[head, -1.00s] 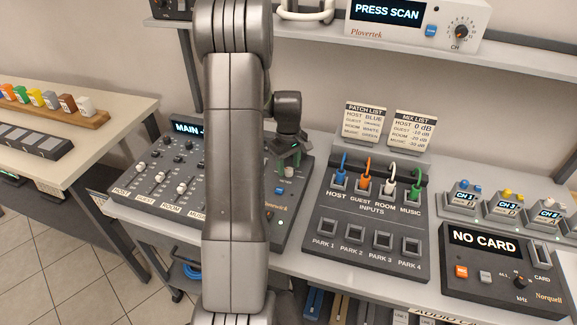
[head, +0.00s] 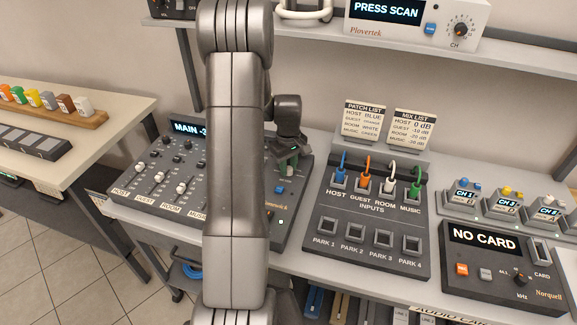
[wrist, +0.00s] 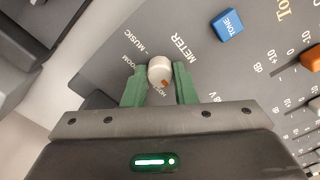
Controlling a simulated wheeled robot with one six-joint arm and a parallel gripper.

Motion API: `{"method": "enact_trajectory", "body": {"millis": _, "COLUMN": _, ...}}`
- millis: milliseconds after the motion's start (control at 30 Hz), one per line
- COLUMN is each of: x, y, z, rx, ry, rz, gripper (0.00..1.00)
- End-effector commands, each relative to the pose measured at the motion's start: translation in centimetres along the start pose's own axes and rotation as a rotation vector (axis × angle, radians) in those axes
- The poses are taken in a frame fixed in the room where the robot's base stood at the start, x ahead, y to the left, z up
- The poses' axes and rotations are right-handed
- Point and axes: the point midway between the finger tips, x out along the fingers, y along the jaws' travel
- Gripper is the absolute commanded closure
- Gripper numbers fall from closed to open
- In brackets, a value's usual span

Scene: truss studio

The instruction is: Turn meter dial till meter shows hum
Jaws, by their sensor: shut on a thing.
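The meter dial (wrist: 161,70) is a round pale knob with an orange mark, beside the METER lettering in the wrist view. The words MUSIC, ROOM and HOST show around it, partly covered. My gripper (wrist: 160,82) has its two green fingers on either side of the dial and is shut on it. In the head view my gripper (head: 289,166) is over the right part of the mixer panel (head: 150,196), and the dial is hidden.
The patch panel (head: 368,250) with several coloured plugs stands right of the mixer. A shelf (head: 480,53) runs above the desk.

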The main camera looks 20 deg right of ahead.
Motion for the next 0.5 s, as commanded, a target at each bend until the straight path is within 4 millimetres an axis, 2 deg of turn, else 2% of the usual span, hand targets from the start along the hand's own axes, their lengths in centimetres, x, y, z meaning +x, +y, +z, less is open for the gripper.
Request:
{"method": "enact_trajectory", "body": {"millis": 267, "x": 0.09, "y": 0.06, "z": -0.04, "rx": 0.144, "ry": 0.001, "rz": 0.002, "gripper": 0.98}}
{"method": "enact_trajectory", "body": {"millis": 500, "x": 0.11, "y": 0.07, "z": -0.03, "rx": 0.346, "ry": 0.001, "rz": 0.001, "gripper": 0.98}}
